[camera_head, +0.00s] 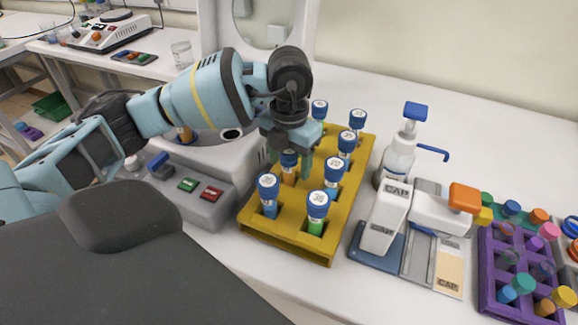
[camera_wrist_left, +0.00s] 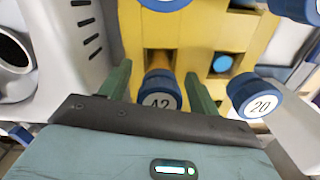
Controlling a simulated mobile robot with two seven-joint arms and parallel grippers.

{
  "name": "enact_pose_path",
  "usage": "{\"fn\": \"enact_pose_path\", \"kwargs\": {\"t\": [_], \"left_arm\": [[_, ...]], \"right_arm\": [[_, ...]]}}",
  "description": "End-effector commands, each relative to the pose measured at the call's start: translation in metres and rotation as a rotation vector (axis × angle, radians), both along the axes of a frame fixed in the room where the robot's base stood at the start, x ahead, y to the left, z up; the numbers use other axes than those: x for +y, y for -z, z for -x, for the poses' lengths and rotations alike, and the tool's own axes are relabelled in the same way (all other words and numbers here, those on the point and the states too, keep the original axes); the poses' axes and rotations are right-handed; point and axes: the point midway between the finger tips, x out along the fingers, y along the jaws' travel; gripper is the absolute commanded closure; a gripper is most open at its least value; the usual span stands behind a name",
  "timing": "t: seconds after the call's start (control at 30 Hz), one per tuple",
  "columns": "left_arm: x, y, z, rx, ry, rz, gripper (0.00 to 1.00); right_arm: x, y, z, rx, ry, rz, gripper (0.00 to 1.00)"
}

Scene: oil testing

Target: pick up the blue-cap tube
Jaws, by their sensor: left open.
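A yellow rack (camera_head: 262,230) holds several blue-cap tubes standing upright. My left gripper (camera_head: 290,160) is open and comes down over the rack. Its green fingers stand on either side of one blue-cap tube (camera_head: 289,172) with orange contents. In the left wrist view, the fingers (camera_wrist_left: 158,74) flank this tube's cap, marked 42 (camera_wrist_left: 159,93), with a gap at each side. Another blue-cap tube marked 20 (camera_wrist_left: 255,95) stands to the right of the right finger. The gripper hides part of the rack in the head view. My right gripper is not in view.
A grey device (camera_head: 205,210) with green and red buttons stands close left of the rack. A pump bottle (camera_head: 398,155) and a white cap device (camera_head: 385,222) stand to the right. A purple rack (camera_head: 490,275) is farther right. The table behind the bottle is clear.

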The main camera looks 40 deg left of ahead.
Motion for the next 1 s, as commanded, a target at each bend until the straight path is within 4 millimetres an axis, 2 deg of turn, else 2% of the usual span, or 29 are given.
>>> {"fn": "enact_pose_path", "kwargs": {"t": [0.07, 0.43, 0.73, 0.87, 1.0], "left_arm": [[0.0, 0.0, 0.0, 0.0, 0.0, 0.0, 0.41], [0.0, -0.001, 0.0, -0.001, 0.0, 0.0, 0.88], [0.0, -0.007, -0.001, -0.003, -0.001, 0.001, 0.88], [0.0, -0.025, -0.001, -0.005, 0.0, 0.002, 0.88], [-0.001, -0.052, -0.001, -0.005, 0.0, 0.002, 0.88]], "right_arm": [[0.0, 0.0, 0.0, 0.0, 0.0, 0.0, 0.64], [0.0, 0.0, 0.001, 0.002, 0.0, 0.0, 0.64], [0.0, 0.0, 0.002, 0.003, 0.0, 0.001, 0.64], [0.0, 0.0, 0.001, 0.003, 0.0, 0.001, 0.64], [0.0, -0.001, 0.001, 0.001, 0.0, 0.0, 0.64]]}}
